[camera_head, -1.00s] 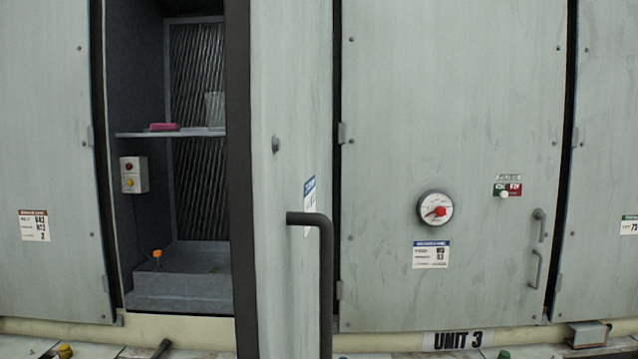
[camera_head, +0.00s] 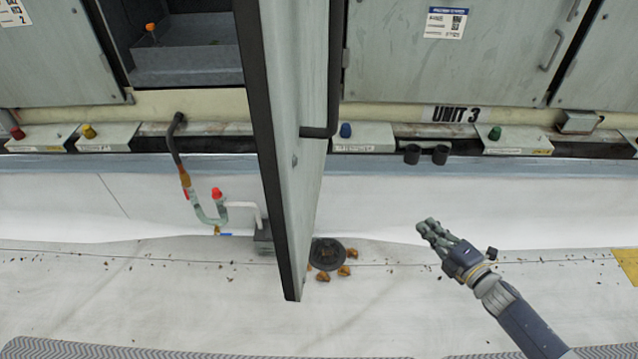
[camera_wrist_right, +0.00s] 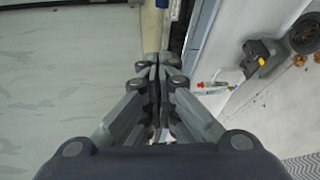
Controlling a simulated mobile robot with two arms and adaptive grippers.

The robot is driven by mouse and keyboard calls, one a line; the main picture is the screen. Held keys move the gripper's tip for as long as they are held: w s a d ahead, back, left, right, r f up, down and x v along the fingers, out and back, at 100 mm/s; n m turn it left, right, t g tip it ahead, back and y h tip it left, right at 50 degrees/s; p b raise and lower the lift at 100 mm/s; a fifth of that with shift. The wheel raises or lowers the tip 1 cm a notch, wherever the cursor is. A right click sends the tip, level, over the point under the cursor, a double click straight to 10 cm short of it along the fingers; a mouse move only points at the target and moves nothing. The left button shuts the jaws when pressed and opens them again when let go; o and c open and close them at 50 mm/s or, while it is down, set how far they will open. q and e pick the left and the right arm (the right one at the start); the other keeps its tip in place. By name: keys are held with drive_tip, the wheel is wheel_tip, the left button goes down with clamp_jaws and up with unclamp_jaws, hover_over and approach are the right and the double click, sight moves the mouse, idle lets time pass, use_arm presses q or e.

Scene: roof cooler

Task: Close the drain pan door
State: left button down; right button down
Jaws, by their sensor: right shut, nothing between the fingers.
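The drain pan door (camera_head: 288,130) stands open, swung out toward me and seen nearly edge-on in the head view. Its dark bar handle (camera_head: 335,75) is on the right-hand face. Left of the door is the open compartment with the grey drain pan (camera_head: 187,62) inside. My right gripper (camera_head: 428,230) is to the right of the door, apart from it, shut and empty. In the right wrist view its fingers (camera_wrist_right: 155,65) are together, beside a large pale panel on the left. My left gripper is not in view.
A pipe with a red valve cap (camera_head: 216,193) stands left of the door. A round floor drain (camera_head: 327,253) with brown leaves around it lies by the door's lower edge. The unit 3 panel (camera_head: 400,60) is closed.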

drive_tip(key=a+r+n+y, duration=0.4)
drive_tip(key=r+n, duration=0.3)
drive_tip(key=r, duration=0.4)
drive_tip(key=s+a+r+n+g+y, duration=0.3)
drive_tip(key=r+n, duration=0.3)
drive_tip(key=s+a+r+n+g+y, duration=0.3)
drive_tip(key=a+r+n+g, duration=0.1)
drive_tip(key=r+n, duration=0.3)
drive_tip(key=n+g+p, duration=0.6)
drive_tip(key=n+p, duration=0.1)
drive_tip(key=n, duration=0.2)
approach(302, 185)
drive_tip(key=shift+y, duration=0.3)
drive_tip(key=a, duration=0.6)
drive_tip(key=shift+w, duration=0.1)
drive_tip(key=shift+a+f, duration=0.15)
drive_tip(key=shift+a, duration=0.35)
